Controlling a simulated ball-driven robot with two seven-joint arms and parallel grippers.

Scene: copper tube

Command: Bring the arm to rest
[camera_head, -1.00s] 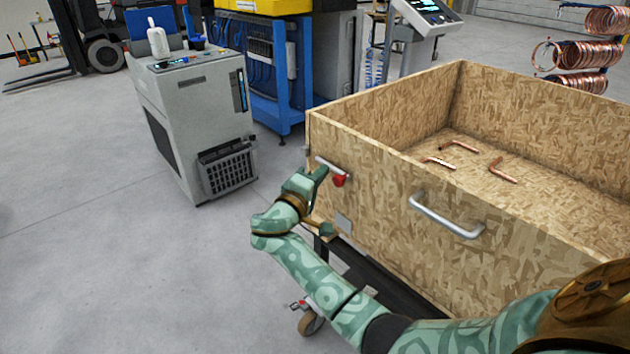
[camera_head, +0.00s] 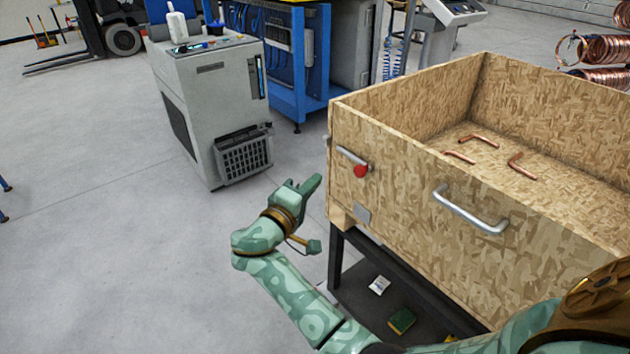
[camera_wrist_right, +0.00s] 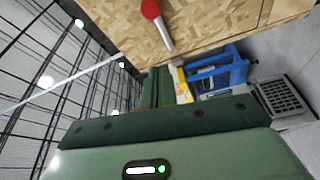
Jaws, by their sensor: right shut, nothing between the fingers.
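My right arm reaches in from the lower right in the head view, with its green patterned links bent at the elbow. My right gripper (camera_head: 314,184) is shut and empty, just left of the wooden crate's (camera_head: 395,175) near corner and apart from it. In the right wrist view the crate wall (camera_wrist_right: 205,25) fills the top, with a red-knobbed handle (camera_wrist_right: 152,12) sticking out near the shut fingers. The same handle (camera_head: 353,160) shows on the crate in the head view. My left gripper is not in view.
Several bent copper tubes (camera_head: 522,166) lie inside the crate. A silver handle (camera_head: 470,212) juts from its front, and a black stand (camera_head: 380,260) carries it. A grey machine (camera_head: 215,110) stands behind left.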

